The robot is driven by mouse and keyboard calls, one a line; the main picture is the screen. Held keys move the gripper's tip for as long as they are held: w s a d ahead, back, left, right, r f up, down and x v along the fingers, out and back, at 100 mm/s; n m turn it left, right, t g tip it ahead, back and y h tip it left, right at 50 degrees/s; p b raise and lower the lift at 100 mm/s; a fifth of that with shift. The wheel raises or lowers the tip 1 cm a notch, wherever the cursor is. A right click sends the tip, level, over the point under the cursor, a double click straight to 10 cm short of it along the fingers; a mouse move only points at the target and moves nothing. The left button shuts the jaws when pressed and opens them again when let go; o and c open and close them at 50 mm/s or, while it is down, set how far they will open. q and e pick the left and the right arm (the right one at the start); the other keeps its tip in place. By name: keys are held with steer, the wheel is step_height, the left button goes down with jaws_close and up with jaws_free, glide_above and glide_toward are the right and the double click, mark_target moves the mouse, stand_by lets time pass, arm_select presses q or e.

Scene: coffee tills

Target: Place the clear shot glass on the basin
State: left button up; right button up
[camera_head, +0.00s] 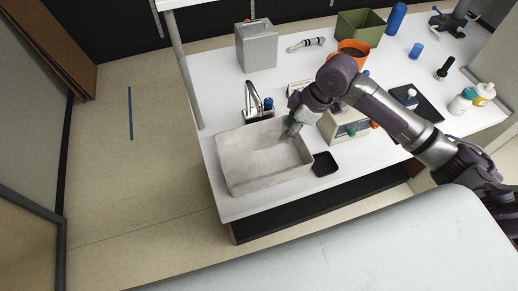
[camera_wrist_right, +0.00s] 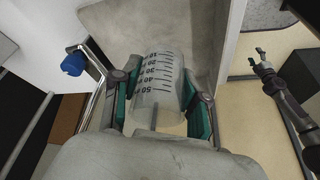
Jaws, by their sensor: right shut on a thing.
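The grey basin (camera_head: 270,184) stands at the near left end of the white counter. My right gripper (camera_head: 290,134) is at its right rear corner, pointing down. In the right wrist view the gripper (camera_wrist_right: 160,88) is shut on the clear shot glass (camera_wrist_right: 158,72), with a green-padded finger on each side. The glass has dark measuring marks. The basin interior (camera_wrist_right: 205,22) shows behind it; I cannot tell whether they touch. In the head view the glass is hard to make out. My left gripper (camera_wrist_right: 258,60) shows far off at the right of the wrist view, fingers apart.
A tap (camera_head: 257,100) stands behind the basin. A small black tray (camera_head: 325,164) lies right of it. A box-shaped machine (camera_head: 342,126) sits under my right arm. A grey metal container (camera_head: 257,46), an orange pot (camera_head: 352,52) and a green bin (camera_head: 360,26) stand farther back.

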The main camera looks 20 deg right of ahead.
steer(key=p, duration=0.1)
glide_toward(254, 155)
steer(key=d+f, duration=0.1)
steer(key=s+d+f, duration=0.1)
steer(key=d+f, duration=0.1)
steer(key=s+d+f, duration=0.1)
steer(key=d, duration=0.1)
steer(key=shift+s+f, duration=0.15)
steer(key=shift+s, duration=0.1)
steer(key=a, duration=0.1)
steer(key=w+a, duration=0.1)
steer(key=a+p, duration=0.1)
steer(key=shift+w+a+f, duration=0.1)
steer(key=shift+w+a, duration=0.1)
steer(key=shift+w, duration=0.2)
steer(key=shift+w+a, duration=0.15)
steer(key=shift+a, duration=0.15)
steer(key=a, duration=0.1)
steer(key=w+a, duration=0.1)
steer(key=a+p, duration=0.1)
steer(key=shift+w, duration=0.25)
steer(key=shift+f+p, duration=0.3)
steer(key=shift+p, duration=0.05)
steer(key=shift+w+a+f, duration=0.1)
steer(key=shift+f, duration=0.3)
arm_select(q)
steer(key=r, duration=0.3)
steer(key=shift+s+a+r, duration=0.3)
steer(key=shift+s+r, duration=0.05)
